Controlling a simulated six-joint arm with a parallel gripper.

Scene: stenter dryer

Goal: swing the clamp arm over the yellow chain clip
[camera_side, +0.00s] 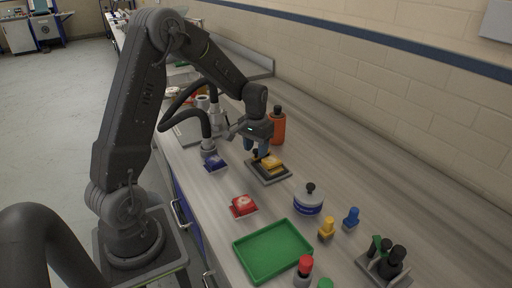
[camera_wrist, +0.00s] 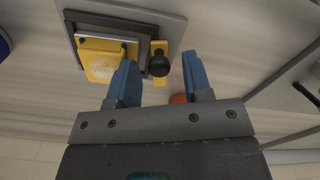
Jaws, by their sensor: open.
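The yellow chain clip (camera_wrist: 100,65) is a yellow block with a pale print, seated in a dark fixture (camera_wrist: 180,32) on a grey plate. The clip also shows in the side view (camera_side: 272,162). The clamp arm (camera_wrist: 160,48), a narrow yellow bar with a round black knob (camera_wrist: 158,66), stands beside the clip with a gap between, not over it. My gripper (camera_wrist: 158,72) is open, its two blue fingers on either side of the knob in the wrist view. Contact cannot be told. In the side view my gripper (camera_side: 257,147) is low over the fixture.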

